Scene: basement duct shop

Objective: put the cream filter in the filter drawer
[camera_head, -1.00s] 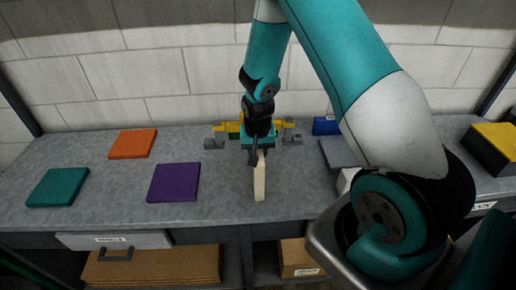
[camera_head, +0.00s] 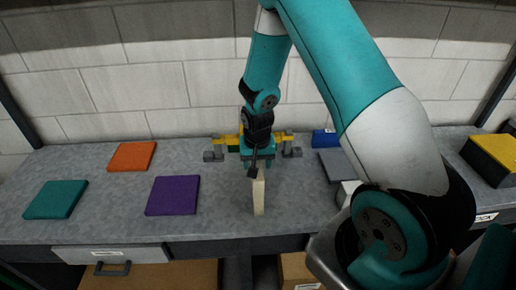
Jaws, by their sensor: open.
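The cream filter (camera_head: 259,197) stands upright on edge on the grey bench, its narrow side towards me, near the bench's front. My gripper (camera_head: 257,164) points down right at its top and is open. The dark wrist part hides the filter's upper end, so I cannot tell whether the top is between the jaws. A drawer (camera_head: 153,254) with a pale front, a small label and a dark handle is under the bench at the lower left. It looks shut, and its label is too small to read.
Teal (camera_head: 56,200), orange (camera_head: 132,156) and purple (camera_head: 173,195) flat squares lie on the bench (camera_head: 110,215) at left. A yellow and grey fixture (camera_head: 214,150) stands behind my gripper. A blue item (camera_head: 324,138), a grey plate (camera_head: 338,165) and a yellow-topped dark box (camera_head: 490,160) are right.

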